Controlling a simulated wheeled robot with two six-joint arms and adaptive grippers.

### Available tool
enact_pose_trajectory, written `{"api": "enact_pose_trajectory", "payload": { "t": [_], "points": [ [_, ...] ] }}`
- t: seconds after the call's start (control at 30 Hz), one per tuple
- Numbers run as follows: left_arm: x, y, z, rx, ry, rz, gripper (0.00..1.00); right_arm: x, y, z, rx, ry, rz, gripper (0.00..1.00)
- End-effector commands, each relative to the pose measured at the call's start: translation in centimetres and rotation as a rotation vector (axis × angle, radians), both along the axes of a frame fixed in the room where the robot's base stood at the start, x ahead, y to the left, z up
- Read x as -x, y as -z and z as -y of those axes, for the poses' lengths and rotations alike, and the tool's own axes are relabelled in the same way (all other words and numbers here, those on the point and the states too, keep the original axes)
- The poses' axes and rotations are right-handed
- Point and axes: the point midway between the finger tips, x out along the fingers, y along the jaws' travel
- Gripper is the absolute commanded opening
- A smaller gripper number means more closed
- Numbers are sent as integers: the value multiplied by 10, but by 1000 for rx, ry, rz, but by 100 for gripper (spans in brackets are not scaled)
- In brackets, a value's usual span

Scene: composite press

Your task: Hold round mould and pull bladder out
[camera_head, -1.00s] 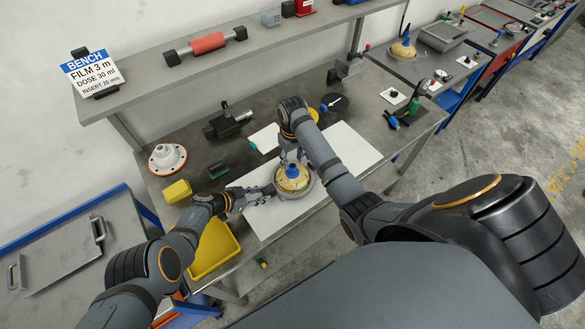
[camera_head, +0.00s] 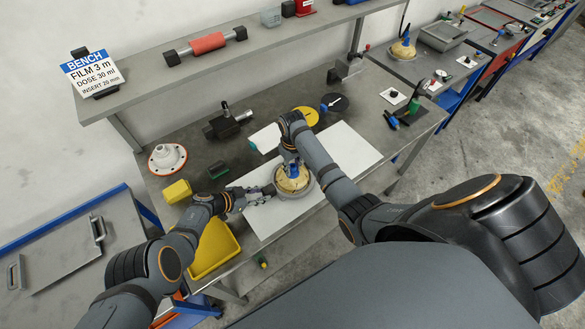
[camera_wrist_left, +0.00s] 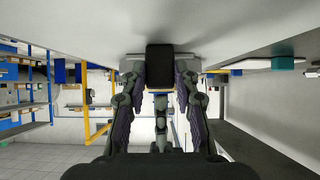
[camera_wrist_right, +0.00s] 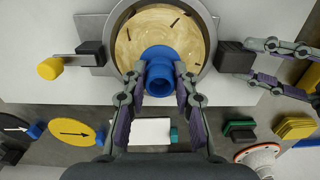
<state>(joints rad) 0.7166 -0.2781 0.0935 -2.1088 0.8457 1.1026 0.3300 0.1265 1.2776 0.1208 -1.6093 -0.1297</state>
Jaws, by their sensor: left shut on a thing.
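The round mould, a steel ring (camera_wrist_right: 112,30), lies on a white sheet on the bench; it also shows in the head view (camera_head: 281,194). The bladder, tan with a blue neck (camera_wrist_right: 160,74), sits in the ring; its tan top shows in the head view (camera_head: 293,183). My left gripper (camera_head: 262,193) is shut on the mould's black grip (camera_wrist_left: 160,68), on the ring's left side in the head view. My right gripper (camera_wrist_right: 159,80) is over the bladder, its fingers either side of the blue neck with narrow gaps; it looks open. Its fingertips are mostly hidden in the head view.
A yellow disc (camera_head: 306,116) and a black disc (camera_head: 337,103) with arrows lie behind the mould. A white flanged part (camera_head: 167,158), a yellow block (camera_head: 177,191) and a yellow tray (camera_head: 214,250) are to the left. The white sheet (camera_head: 350,150) is clear at right.

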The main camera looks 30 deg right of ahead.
Motion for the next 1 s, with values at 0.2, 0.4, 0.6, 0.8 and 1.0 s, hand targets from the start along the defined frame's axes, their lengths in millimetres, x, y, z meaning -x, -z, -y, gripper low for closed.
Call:
{"api": "enact_pose_trajectory", "payload": {
  "t": [0.2, 0.4, 0.6, 0.8, 1.0],
  "points": [
    [-1, -1, 0, 2, -1, 1, 0, -1, -1, 0, 0, 0, 2, 0],
    [-1, -1, 0, 1, -1, 1, 0, -1, -2, 0, 0, 0, 2, 0],
    [0, -1, 0, 1, 0, 0, 0, -1, -8, 0, 0, 0, 3, 0],
    [0, -1, 0, 1, 0, 0, 0, -1, -19, 0, 0, 0, 3, 0],
    [0, 0, 0, 1, 0, 0, 0, -1, -31, 0, 0, 0, 3, 0]
  ]
}}
